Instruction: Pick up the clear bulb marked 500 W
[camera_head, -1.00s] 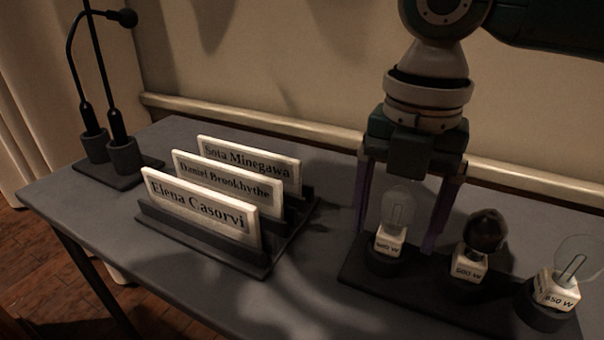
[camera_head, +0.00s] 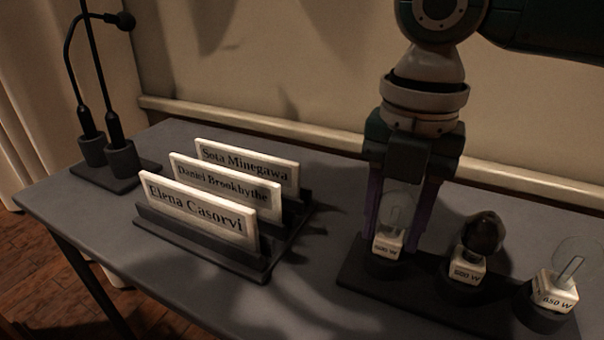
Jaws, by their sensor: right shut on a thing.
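A clear bulb (camera_head: 393,216) with a white base stands in the left holder of a dark rack (camera_head: 410,298). Its small label seems to read 500 W but is blurred. My right gripper (camera_head: 396,238) points down with its purple fingers on either side of this bulb and is shut on it. The bulb still sits at its holder, and I cannot tell any lift. A dark bulb (camera_head: 484,235), its label apparently 500 W, stands in the middle. A larger clear bulb (camera_head: 577,262), apparently marked 650 W, stands at the right. My left gripper is out of view.
Name cards (camera_head: 200,213) stand in a dark holder (camera_head: 195,243) left of the rack. Two thin-necked microphones (camera_head: 100,75) stand on a base at the far left. The wall (camera_head: 270,60) is close behind the desk (camera_head: 90,212).

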